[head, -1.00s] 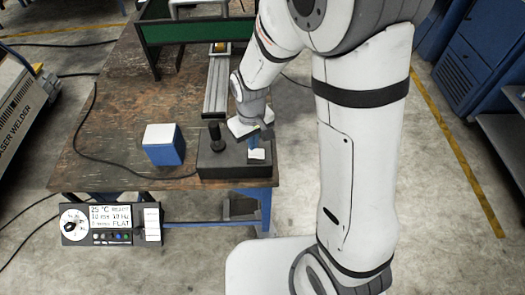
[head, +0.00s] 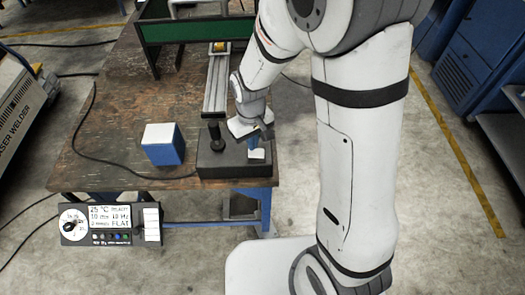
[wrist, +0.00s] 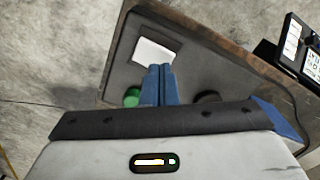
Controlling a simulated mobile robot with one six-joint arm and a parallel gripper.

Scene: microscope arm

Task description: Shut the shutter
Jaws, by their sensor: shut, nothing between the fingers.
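A dark box (head: 222,160) sits at the table's front right corner, with an upright black post (head: 215,135) on its left part. A white square plate (head: 257,154) lies on its right part; the plate also shows in the wrist view (wrist: 156,51). I cannot tell for sure whether this plate is the shutter. My gripper (head: 256,148) is over the right part of the box, its blue fingers together and empty. In the wrist view the fingertips (wrist: 160,68) are at the plate's near edge; I cannot tell whether they touch it. A green round part (wrist: 132,97) shows left of the fingers.
A blue box with a white top (head: 163,144) stands left of the dark box. A control panel (head: 110,223) with a dial and display hangs at the table's front. A metal rail (head: 216,85) and a green panel (head: 190,28) are behind. A cable crosses the table's left side.

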